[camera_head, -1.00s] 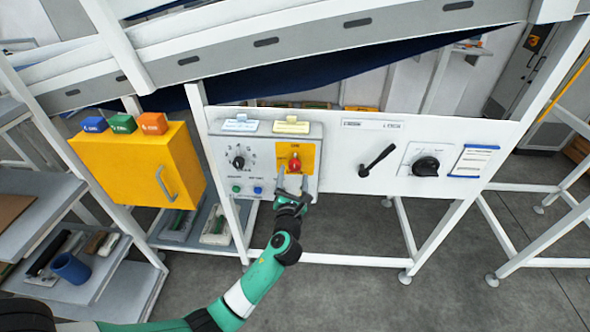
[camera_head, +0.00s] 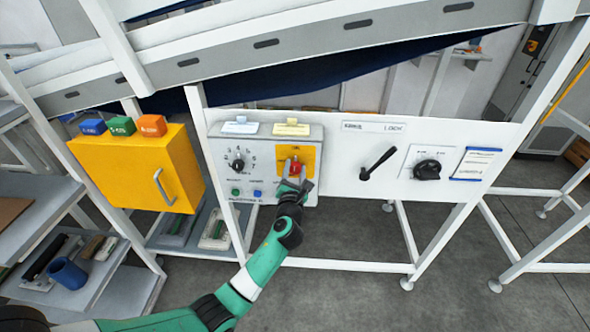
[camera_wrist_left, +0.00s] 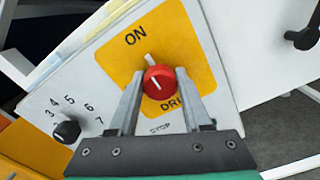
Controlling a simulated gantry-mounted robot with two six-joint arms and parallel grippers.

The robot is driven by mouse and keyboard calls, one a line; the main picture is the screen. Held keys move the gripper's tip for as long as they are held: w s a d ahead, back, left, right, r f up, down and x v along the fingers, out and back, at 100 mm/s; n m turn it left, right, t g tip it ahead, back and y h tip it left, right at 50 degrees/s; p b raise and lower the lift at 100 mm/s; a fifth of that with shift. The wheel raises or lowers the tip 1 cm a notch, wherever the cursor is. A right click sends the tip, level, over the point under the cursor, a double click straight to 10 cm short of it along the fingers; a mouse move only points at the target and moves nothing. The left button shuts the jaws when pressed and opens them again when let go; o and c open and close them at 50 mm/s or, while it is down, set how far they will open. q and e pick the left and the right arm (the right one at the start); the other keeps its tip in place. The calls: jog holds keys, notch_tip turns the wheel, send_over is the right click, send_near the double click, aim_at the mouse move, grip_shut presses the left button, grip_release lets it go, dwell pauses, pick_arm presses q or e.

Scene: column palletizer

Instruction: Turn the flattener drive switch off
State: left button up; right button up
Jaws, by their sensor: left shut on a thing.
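The drive switch is a red round knob (camera_wrist_left: 158,80) with a pale pointer line, on a yellow plate (camera_wrist_left: 180,35) marked ON at the top in the left wrist view. Part of the lower label is hidden; "DR" shows. In the head view the red knob (camera_head: 295,167) sits on the grey control box at the middle. My left gripper (camera_wrist_left: 160,85) has its two fingers on either side of the knob and is shut on it. In the head view the left gripper (camera_head: 293,183) covers the lower part of the yellow plate. My right gripper is not in view.
A numbered black dial (camera_head: 237,164) and green and blue buttons sit left of the knob. A black lever (camera_head: 376,163) and a black rotary knob (camera_head: 427,170) are on the white panel to the right. A yellow cabinet (camera_head: 130,165) stands at left.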

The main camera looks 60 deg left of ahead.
pick_arm(q)
jog(key=shift+n, duration=0.3)
grip_shut()
jog(key=n, duration=0.8)
jog(key=n+b, duration=0.1)
jog(key=n, duration=0.4)
jog(key=shift+n+b, duration=0.9)
jog(key=shift+n, duration=1.2)
jog(key=shift+r, duration=0.1)
jog(key=o, duration=1.2)
grip_release()
jog(key=shift+o, duration=0.2)
